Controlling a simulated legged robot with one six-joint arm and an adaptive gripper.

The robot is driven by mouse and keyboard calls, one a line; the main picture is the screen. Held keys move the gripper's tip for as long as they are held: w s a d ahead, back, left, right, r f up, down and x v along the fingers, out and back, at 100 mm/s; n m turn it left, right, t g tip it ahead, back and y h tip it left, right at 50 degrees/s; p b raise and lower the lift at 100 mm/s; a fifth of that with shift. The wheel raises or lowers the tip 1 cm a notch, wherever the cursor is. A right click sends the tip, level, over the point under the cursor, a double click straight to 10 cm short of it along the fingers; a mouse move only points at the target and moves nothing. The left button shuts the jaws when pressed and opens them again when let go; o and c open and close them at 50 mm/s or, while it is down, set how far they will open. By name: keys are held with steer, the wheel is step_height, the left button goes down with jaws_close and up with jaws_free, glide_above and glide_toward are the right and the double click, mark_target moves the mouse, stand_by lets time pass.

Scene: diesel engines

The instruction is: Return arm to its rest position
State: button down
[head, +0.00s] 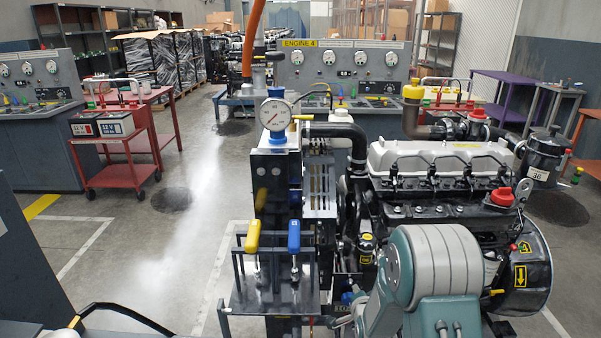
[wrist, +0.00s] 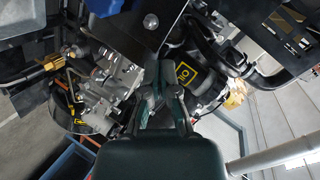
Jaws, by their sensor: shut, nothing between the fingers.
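My arm shows in the head view as a large grey and teal joint at the bottom, right of centre, in front of the diesel engine (head: 440,160). The gripper's fingers are not clearly visible there. In the wrist view my gripper (wrist: 160,92) is at the centre, with its dark fingers together and nothing seen between them. It points into the engine area, near a yellow-labelled black part (wrist: 186,74) and grey metal castings (wrist: 125,78). I cannot tell whether the fingers touch anything.
A stand with a pressure gauge (head: 276,114), a yellow-handled lever (head: 252,236) and a blue-handled lever (head: 294,235) stands close left of my arm. A red cart (head: 120,175) with a battery (head: 102,125) is farther left. Open floor (head: 150,265) lies between them.

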steer(key=s+r+n+g, duration=0.25)
steer(key=s+r, duration=0.25)
steer(key=r, duration=0.4)
steer(key=s+r+n+g, duration=0.1)
steer(key=s+r+n, duration=0.2)
steer(key=s+r, duration=0.45)
steer(key=s+r+n+g, duration=0.2)
steer(key=s+r+n, duration=0.1)
steer(key=s, duration=0.8)
steer(key=s+r+n+g, duration=0.2)
steer(key=s+r, duration=0.4)
steer(key=s, duration=0.5)
steer(key=shift+s+a+n, duration=0.2)
steer(key=shift+s+n, duration=0.2)
steer(key=shift+n, duration=0.25)
